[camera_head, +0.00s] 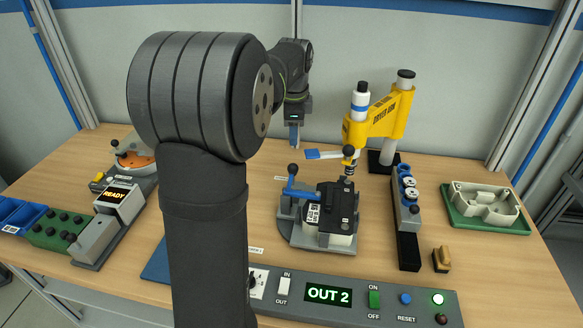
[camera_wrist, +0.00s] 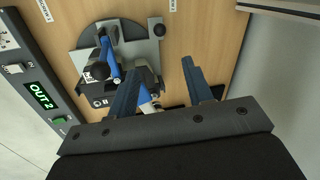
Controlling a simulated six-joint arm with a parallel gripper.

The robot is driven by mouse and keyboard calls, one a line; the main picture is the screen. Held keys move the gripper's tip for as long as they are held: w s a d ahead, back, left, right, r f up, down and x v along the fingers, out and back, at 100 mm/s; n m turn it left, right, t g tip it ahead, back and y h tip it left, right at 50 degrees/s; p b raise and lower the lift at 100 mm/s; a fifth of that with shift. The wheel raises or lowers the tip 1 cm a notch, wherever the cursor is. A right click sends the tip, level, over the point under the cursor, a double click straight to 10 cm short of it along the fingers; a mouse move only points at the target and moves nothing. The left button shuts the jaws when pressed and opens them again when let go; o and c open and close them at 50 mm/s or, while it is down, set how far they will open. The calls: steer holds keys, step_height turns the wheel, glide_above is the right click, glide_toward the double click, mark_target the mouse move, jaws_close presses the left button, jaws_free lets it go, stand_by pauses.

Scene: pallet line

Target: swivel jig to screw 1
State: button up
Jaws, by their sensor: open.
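The swivel jig stands mid-bench: a grey rounded base (camera_head: 287,232) carrying a black-topped part (camera_head: 338,203) with a white label and a blue clamp lever (camera_head: 300,191). In the wrist view, the jig base (camera_wrist: 88,58) and blue lever (camera_wrist: 107,57) lie left of my fingers. My gripper (camera_head: 294,138) hangs behind the jig, apart from it; its blue fingers (camera_wrist: 158,68) are open with nothing held between them. A yellow screw arm (camera_head: 372,122) carries a screwdriver over the jig's right rear. The left finger hides some of the jig in the wrist view.
A control panel (camera_head: 345,296) at the front reads OUT 2. A station at left reads READY (camera_head: 118,196).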

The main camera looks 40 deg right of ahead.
steer(key=f, duration=0.5)
steer(key=w+d+f, duration=0.1)
steer(key=f, duration=0.4)
steer(key=w+f, duration=0.1)
steer(key=f, duration=0.5)
steer(key=shift+w+d, duration=0.25)
steer(key=shift+d, duration=0.1)
jaws_close()
